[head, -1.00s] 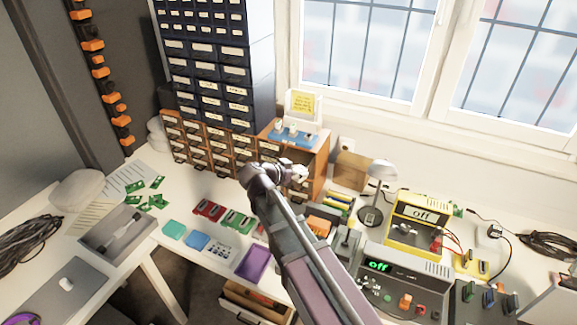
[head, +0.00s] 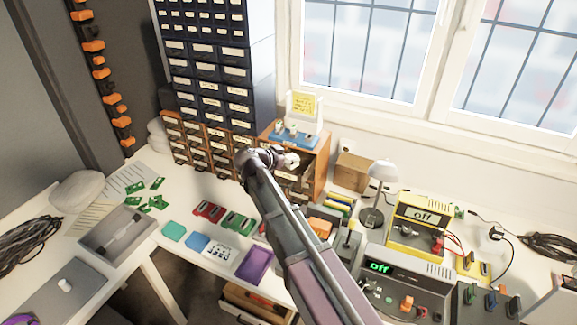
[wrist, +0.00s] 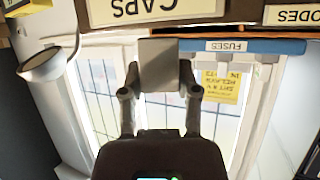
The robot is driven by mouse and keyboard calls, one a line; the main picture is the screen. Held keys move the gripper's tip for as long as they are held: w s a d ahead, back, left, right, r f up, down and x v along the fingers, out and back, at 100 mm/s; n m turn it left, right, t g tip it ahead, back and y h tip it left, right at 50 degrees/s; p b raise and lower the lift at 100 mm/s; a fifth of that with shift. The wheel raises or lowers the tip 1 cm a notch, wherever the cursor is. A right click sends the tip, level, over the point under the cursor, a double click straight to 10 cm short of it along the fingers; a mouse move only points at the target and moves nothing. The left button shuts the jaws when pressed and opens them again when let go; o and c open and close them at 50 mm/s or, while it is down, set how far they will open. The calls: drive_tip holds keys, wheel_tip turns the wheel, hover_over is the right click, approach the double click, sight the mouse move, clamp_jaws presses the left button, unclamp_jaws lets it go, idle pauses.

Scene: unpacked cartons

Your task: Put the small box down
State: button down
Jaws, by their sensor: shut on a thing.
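My gripper (head: 286,160) is in front of the wooden drawer cabinet (head: 321,160), raised above the bench. In the wrist view the gripper (wrist: 159,82) has its two fingers closed on a small plain grey-brown box (wrist: 164,58). The box sits between the fingertips, with its flat face toward the camera. In the head view it is too small, and too much covered by my wrist, to make out clearly.
A blue tray (head: 292,139) with a yellow note stands on the cabinet. A cardboard box (head: 352,172), a lamp (head: 383,172) and a yellow instrument (head: 418,228) stand right. A purple tray (head: 255,265) and green boards lie left of my arm. The bench is crowded.

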sight(290, 168)
drive_tip(key=shift+w+a, duration=0.2)
drive_tip(key=shift+w, duration=0.3)
wheel_tip(290, 168, down, 4)
drive_tip(key=b, duration=0.3)
drive_tip(key=shift+r+b, duration=0.15)
drive_tip(key=shift+b, duration=0.2)
drive_tip(key=shift+f+b, duration=0.4)
drive_tip(key=shift+s+f, duration=0.1)
drive_tip(key=shift+s, duration=0.1)
drive_tip(key=shift+c, duration=1.7)
unclamp_jaws()
drive_tip(key=shift+d, duration=0.1)
